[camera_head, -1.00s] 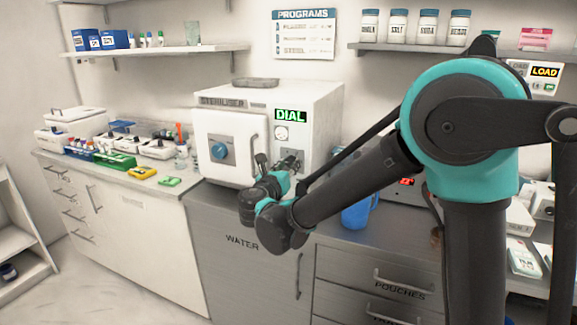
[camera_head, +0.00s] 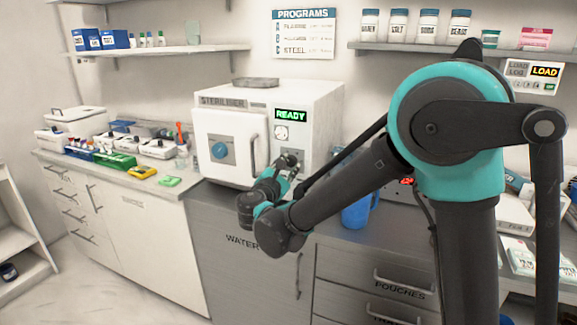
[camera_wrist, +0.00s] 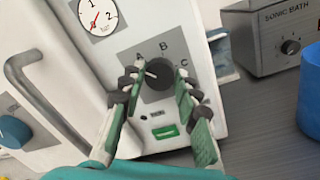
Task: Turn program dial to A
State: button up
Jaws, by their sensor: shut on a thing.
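The white steriliser (camera_head: 325,115) stands on the grey counter, and its display (camera_head: 291,115) reads READY. In the wrist view the dark round program dial (camera_wrist: 160,82) sits on a grey panel lettered A, B and C. Its white mark points to the upper left, towards the A. My gripper (camera_wrist: 158,77) is shut on the dial, with one finger on each side of it. In the head view my gripper (camera_head: 285,168) is at the steriliser's front, and my arm partly hides the panel.
A round gauge (camera_wrist: 98,15) is above the panel, and a green light (camera_wrist: 165,131) is below it. The steriliser's door handle (camera_wrist: 42,92) is to the left. A sonic bath (camera_wrist: 275,38) and a blue jug (camera_head: 356,212) stand to the right. A PROGRAMS poster (camera_head: 303,35) hangs behind.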

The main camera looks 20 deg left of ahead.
jog(key=shift+m, duration=1.3)
jog(key=o, duration=1.2)
jog(key=shift+s, duration=0.15)
jog(key=s, duration=1.1)
jog(key=shift+s+a+f, duration=0.3)
jog(key=shift+s+f, duration=0.05)
